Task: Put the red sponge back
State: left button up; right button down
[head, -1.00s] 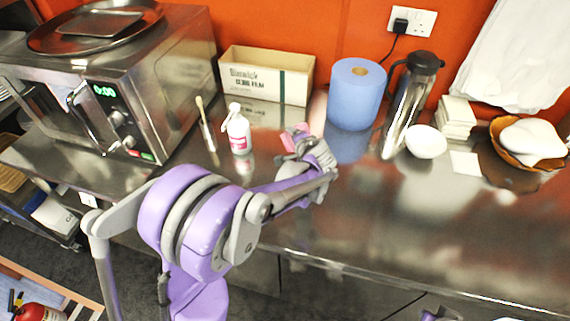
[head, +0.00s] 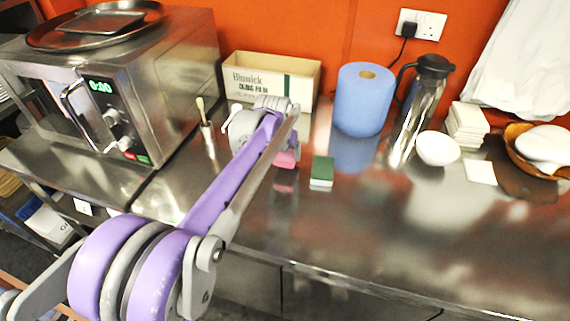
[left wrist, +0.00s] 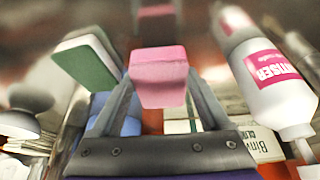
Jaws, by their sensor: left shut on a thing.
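The red sponge (head: 286,158), pinkish in this light, is in my left gripper (head: 284,146) just over the steel counter. In the left wrist view the sponge (left wrist: 158,75) sits between the two grey fingers (left wrist: 155,100), which are shut on it. Whether its underside touches the counter is hard to tell. A green and white sponge (head: 321,172) lies on the counter just to its right; it also shows in the left wrist view (left wrist: 88,58). My right gripper is not in view.
A white sanitiser bottle (left wrist: 270,75) is close beside the left gripper. A cardboard box (head: 268,82), blue paper roll (head: 362,100), steel flask (head: 412,115) and white bowl (head: 437,148) stand behind and right. A microwave (head: 120,85) is left. The front right counter (head: 400,230) is clear.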

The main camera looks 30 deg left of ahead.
pick_arm(q)
jog(key=shift+f, duration=2.05)
jog(key=shift+f, duration=0.1)
jog(key=o, duration=1)
jog(key=shift+o, duration=0.2)
jog(key=v, duration=1.2)
jog(key=shift+p, duration=0.35)
jog(key=shift+s+d, duration=0.1)
jog(key=shift+s, duration=0.05)
jog(key=s+d+f+m+p, duration=0.1)
jog(key=s+d+f, duration=0.1)
jog(key=s+d, duration=0.2)
jog(key=s+d+f+m+p, duration=0.1)
jog(key=s+d+f, duration=0.2)
jog(key=s, duration=0.7)
jog(key=s+d+f+t+h+p, duration=0.1)
jog(key=s+d+f+p, duration=0.1)
jog(key=s+d, duration=0.4)
jog(key=shift+s+d+f+m, duration=0.15)
jog(key=shift+s+f+m, duration=0.3)
jog(key=shift+f, duration=0.25)
